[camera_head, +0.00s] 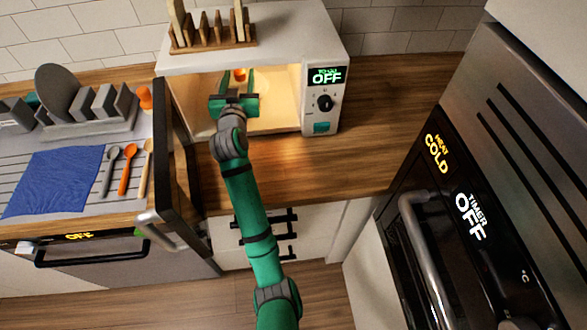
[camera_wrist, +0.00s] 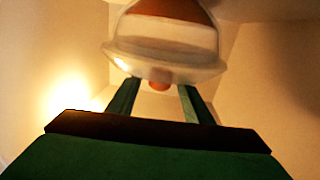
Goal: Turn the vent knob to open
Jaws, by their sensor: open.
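In the head view my gripper (camera_head: 236,84) is inside the lit microwave (camera_head: 185,62), its two green fingers apart. A small orange thing (camera_head: 239,74) shows between the fingertips. In the wrist view a pale see-through domed piece (camera_wrist: 165,58) with an orange-brown part (camera_wrist: 180,12) fills the top middle. A small orange-pink knob-like tip (camera_wrist: 159,86) shows below its rim, between the open fingers of my gripper (camera_wrist: 158,90). I cannot tell whether the fingers touch it. No open or closed marking is readable on it.
The microwave door (camera_head: 172,150) stands open left of my arm. A black dial (camera_head: 325,102) is on its panel, under a display reading OFF. A wooden rack (camera_head: 212,38) stands on top. The counter (camera_head: 385,95) to the right is clear. A steel oven (camera_head: 480,190) is at right.

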